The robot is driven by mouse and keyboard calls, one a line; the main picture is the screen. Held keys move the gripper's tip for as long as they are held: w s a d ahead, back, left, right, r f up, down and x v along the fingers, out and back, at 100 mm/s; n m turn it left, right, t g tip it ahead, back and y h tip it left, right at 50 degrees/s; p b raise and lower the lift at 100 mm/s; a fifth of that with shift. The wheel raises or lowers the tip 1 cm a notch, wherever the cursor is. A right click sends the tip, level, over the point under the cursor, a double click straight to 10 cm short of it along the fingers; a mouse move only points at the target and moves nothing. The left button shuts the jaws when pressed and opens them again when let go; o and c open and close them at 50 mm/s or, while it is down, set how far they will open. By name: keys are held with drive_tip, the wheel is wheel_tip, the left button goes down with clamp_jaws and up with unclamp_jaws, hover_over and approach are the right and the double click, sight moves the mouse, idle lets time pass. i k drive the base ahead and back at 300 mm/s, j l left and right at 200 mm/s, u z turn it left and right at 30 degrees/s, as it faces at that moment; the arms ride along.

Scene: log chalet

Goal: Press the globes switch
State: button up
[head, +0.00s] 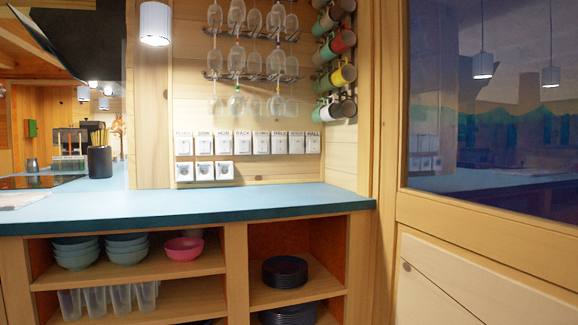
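A row of several white wall switches with labels above them is on the wood wall above the blue counter in the head view. The fifth from the left seems to be the globes switch (262,145); its label is small and blurred, so I cannot be sure. The rack switch (243,145) is on its left and the table switch (280,145) on its right. Whether the globes switch is on or off is too small to tell. My gripper is not in view.
The blue counter (220,205) runs below the switches, clear in front of them. Several sockets (204,171) sit under the row. Hanging glasses (238,62) and mugs (343,74) are above. A pendant lamp (155,24) hangs upper left. A black utensil pot (100,161) stands left.

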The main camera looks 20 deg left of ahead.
sight(262, 143)
drive_tip(key=i+j+z, duration=0.1)
drive_tip(key=i+j, duration=0.65)
drive_tip(key=i+j+z, duration=0.15)
drive_tip(key=i+j, duration=0.2)
drive_tip(key=j, duration=0.2)
drive_tip(key=i+j, duration=0.3)
drive_tip(key=j, duration=0.2)
drive_tip(key=i+z, duration=0.05)
